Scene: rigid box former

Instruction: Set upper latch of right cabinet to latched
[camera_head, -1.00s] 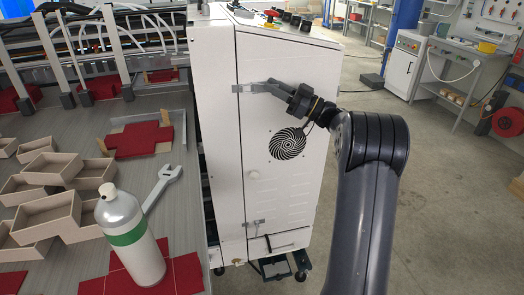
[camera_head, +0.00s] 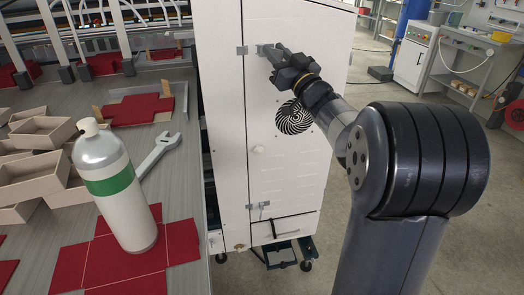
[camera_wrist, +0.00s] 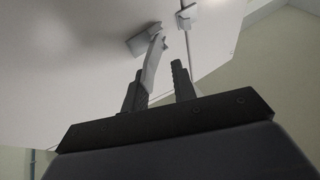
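The white cabinet (camera_head: 285,170) stands upright in the head view, its door seam running down its left side. The upper latch (camera_head: 263,49) is near the door's top left; its catch (camera_head: 242,50) is left of the seam. My gripper (camera_head: 272,54) is at this latch and partly hides it. In the wrist view the latch's curved lever (camera_wrist: 153,66) sticks out from the door between my gripper's fingers (camera_wrist: 158,72), close to the left one. The catch (camera_wrist: 187,17) is apart from the lever, across the seam. The fingers are spread, with a gap at the right finger.
A lower latch (camera_head: 258,205) and a round knob (camera_head: 258,149) are on the same door, below a round striped vent (camera_head: 293,117). A table with a bottle (camera_head: 118,190), a wrench (camera_head: 158,153) and wooden trays (camera_head: 42,134) stands left.

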